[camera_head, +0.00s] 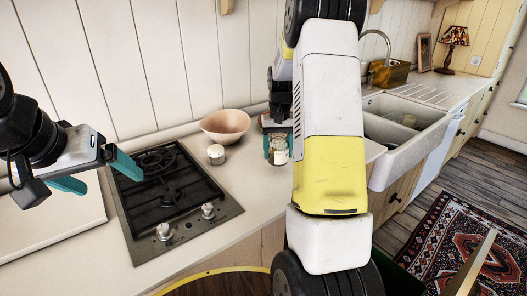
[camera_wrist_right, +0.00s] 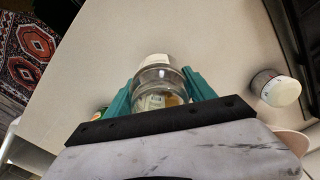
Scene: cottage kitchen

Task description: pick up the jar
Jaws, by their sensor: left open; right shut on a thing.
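A clear glass jar with a pale label (camera_head: 278,155) stands on the counter in the head view. It also shows in the right wrist view (camera_wrist_right: 155,82), between two teal fingers. My right gripper (camera_head: 277,143) is shut on the jar, one finger on each side. My right arm hides part of the space around it. My left gripper (camera_head: 98,172) is open and empty at the left, over the counter beside the stove.
A small white-lidded container (camera_head: 216,154) and a pinkish bowl (camera_head: 226,125) stand left of the jar. A black gas stove (camera_head: 170,190) lies further left. A white double sink (camera_head: 405,125) is at the right.

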